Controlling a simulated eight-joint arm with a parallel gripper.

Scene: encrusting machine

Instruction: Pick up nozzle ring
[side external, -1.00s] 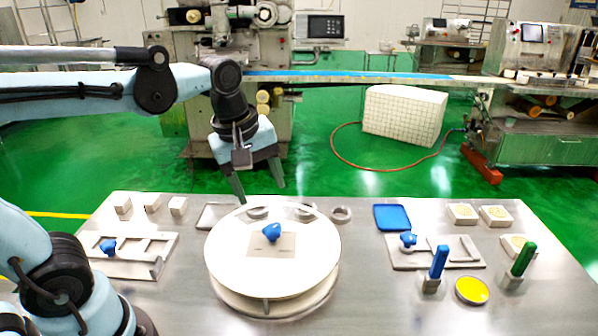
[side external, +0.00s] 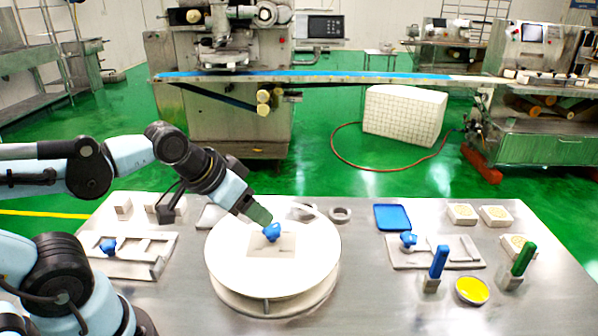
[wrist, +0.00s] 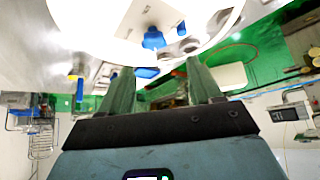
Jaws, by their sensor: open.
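Several grey metal rings lie in a row at the back edge of the white round disc (side external: 225,262). One nozzle ring (side external: 340,214) lies on the table just right of the disc, and another ring (side external: 306,211) is partly hidden behind the disc's rim. A third ring's place is covered by my gripper. My gripper (side external: 262,216) hangs tilted above the back of the disc, just left of the visible rings. In the wrist view its two green fingers stand apart and empty, with grey rings (wrist: 189,45) beyond the fingertips.
A blue knob (side external: 271,232) stands up from a plate on the disc, close to my fingertips. A blue tray (side external: 392,217) lies right of the rings. Blue and green handled tools (side external: 438,262) stand front right. Table between the rings and tray is clear.

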